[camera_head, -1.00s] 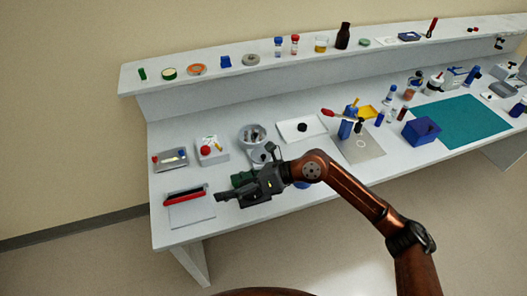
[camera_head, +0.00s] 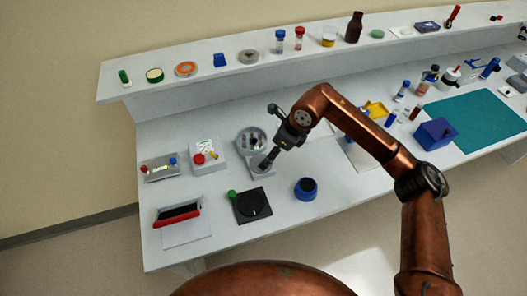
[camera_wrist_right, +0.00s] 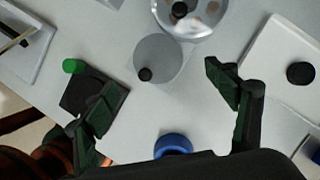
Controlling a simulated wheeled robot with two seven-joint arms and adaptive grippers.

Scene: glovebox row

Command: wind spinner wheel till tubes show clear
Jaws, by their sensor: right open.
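The spinner is a round grey bowl (camera_head: 249,138) with a clear rim and small tubes inside; it also shows at the top of the right wrist view (camera_wrist_right: 205,25), partly cut off. In front of it is a flat grey wheel (camera_head: 254,168) with a black knob; the wheel (camera_wrist_right: 162,52) and the knob (camera_wrist_right: 145,74) show plainly in the wrist view. My right gripper (camera_head: 264,165) is above the wheel, fingers pointing down. In the wrist view the gripper (camera_wrist_right: 166,78) is open and empty, with the knob between its spread fingers, apart from both. My left gripper is out of view.
A black square plate with a green knob (camera_head: 253,205) and a blue round pot (camera_head: 306,189) stand at the front. A white box with a red button (camera_head: 206,156) is left of the bowl. A white tray with a black knob (camera_wrist_right: 300,73) lies to the right.

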